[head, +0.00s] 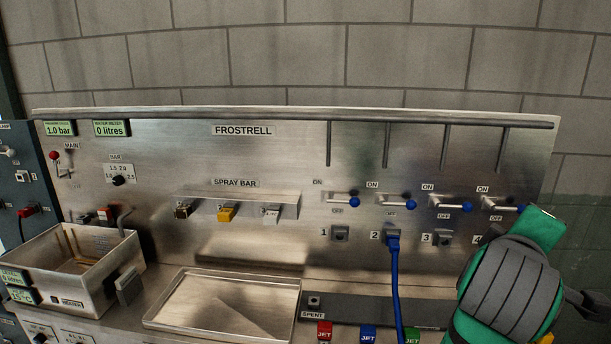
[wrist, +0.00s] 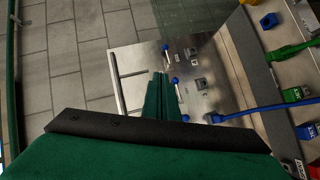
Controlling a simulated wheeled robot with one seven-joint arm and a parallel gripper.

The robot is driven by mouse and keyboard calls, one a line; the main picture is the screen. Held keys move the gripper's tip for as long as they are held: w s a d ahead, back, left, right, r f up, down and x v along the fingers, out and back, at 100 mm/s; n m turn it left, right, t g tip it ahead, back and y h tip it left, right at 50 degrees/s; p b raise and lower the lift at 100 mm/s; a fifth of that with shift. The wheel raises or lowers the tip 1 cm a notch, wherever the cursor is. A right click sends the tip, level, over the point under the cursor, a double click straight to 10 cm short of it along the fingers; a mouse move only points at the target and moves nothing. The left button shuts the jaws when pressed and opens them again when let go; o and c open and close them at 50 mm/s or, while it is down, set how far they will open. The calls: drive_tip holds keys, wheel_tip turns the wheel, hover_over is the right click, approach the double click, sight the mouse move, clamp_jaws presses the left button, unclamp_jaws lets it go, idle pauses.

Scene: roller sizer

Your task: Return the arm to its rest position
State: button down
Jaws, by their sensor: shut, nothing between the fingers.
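My green and grey arm (head: 510,280) is at the right of the head view, in front of the right end of the steel panel. It covers part of the area around socket 4. In the wrist view my gripper (wrist: 160,78) has its green fingers together with nothing between them. The fingers point toward the panel and overlap the row of blue-knobbed levers in that view; I cannot tell the gap to the panel.
The steel panel (head: 255,160) carries several levers and sockets. A blue cable (head: 396,290) runs down from socket 2. A tray (head: 222,325) and an open-topped metal box (head: 75,265) stand at left. JET blocks (head: 368,334) line the front. The tiled wall is behind.

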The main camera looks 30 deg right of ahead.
drive_tip(key=w+a+f+n+t+y, duration=0.15)
drive_tip(key=w+a+f, duration=0.25)
drive_tip(key=w+f, duration=0.45)
drive_tip(key=w+a+f+t, duration=0.2)
drive_tip(key=w+a+f, duration=0.3)
drive_tip(key=f, duration=0.7)
drive_tip(key=w+a+f+t+y, duration=0.2)
drive_tip(key=a+f, duration=0.6)
drive_tip(key=f, duration=0.1)
drive_tip(key=w+a+f+t+y, duration=0.2)
drive_tip(key=a+f, duration=0.5)
drive_tip(key=f, duration=0.2)
drive_tip(key=s+a+f+t+y, duration=0.1)
drive_tip(key=s+a+f+y, duration=0.3)
drive_tip(key=a, duration=0.6)
drive_tip(key=s+a+f+t+y, duration=0.1)
drive_tip(key=s+a+f+t, duration=0.1)
drive_tip(key=s+a+f, duration=0.65)
drive_tip(key=s+a+r+m+y, duration=0.1)
drive_tip(key=s+a+y, duration=0.3)
drive_tip(key=s+a, duration=0.7)
drive_tip(key=v, duration=0.4)
drive_tip(key=shift+s+r, duration=0.2)
drive_tip(key=shift+r, duration=0.15)
